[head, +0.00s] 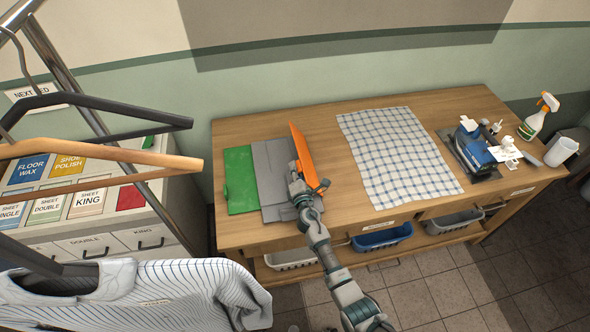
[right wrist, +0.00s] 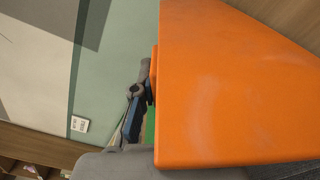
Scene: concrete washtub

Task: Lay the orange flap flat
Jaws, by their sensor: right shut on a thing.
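The orange flap (head: 303,153) stands raised at a steep tilt on the right side of a folding board. The board's grey middle panel (head: 270,172) and green flap (head: 239,178) lie flat on the wooden table. My right gripper (head: 311,188) is shut on the orange flap near its front edge. In the right wrist view the orange flap (right wrist: 235,90) fills the right half, with a dark gripper finger (right wrist: 138,95) at its left edge. The other finger is hidden there. My left gripper is not in view.
A checked cloth (head: 398,155) lies right of the board, with bare wood between. Hangers (head: 100,148) and a striped shirt (head: 150,290) are in the left foreground.

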